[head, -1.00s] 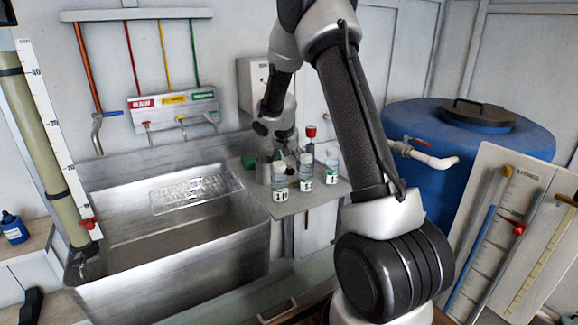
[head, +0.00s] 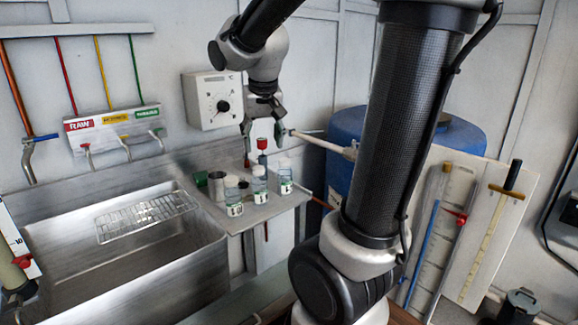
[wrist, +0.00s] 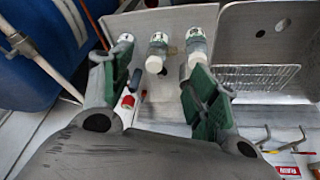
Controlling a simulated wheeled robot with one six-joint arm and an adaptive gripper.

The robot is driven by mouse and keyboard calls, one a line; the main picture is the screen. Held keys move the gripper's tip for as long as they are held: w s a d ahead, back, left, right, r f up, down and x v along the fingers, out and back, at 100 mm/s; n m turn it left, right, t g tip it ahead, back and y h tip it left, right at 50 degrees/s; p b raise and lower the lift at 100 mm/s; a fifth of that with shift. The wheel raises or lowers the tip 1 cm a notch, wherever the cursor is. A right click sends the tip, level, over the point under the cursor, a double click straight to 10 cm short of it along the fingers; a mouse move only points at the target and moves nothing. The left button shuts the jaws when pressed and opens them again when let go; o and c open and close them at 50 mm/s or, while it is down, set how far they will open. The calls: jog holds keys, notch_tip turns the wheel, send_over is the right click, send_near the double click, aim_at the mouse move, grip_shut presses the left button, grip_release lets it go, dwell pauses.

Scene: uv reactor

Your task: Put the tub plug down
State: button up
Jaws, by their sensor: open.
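My gripper (head: 263,130) is open and hangs above the back of the small metal shelf (head: 268,208) beside the sink. In the wrist view its two green-padded fingers (wrist: 158,78) stand wide apart with nothing held between them. I cannot pick out the tub plug for certain. A small dark green piece (head: 200,179) lies on the shelf by a metal cup (head: 216,186); I cannot tell whether it is the plug. The steel sink (head: 120,262) is left of the shelf. In the wrist view, its floor shows small dark round spots (wrist: 282,25).
Several capped sample bottles (head: 259,184) stand along the shelf's front. A red-topped item (head: 262,144) is behind them, below my gripper. A wire rack (head: 147,216) lies across the sink. A blue barrel (head: 345,135) with a pale pipe (head: 325,143) is close on the right.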

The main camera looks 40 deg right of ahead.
jog(key=s+a+n+y, duration=0.1)
jog(key=s+a+n, duration=0.1)
jog(key=s, duration=0.6)
jog(key=s+a+n+y, duration=0.1)
jog(key=s+a+n, duration=0.1)
jog(key=s, duration=0.7)
jog(key=shift+f, duration=0.45)
jog(key=shift+c, duration=0.2)
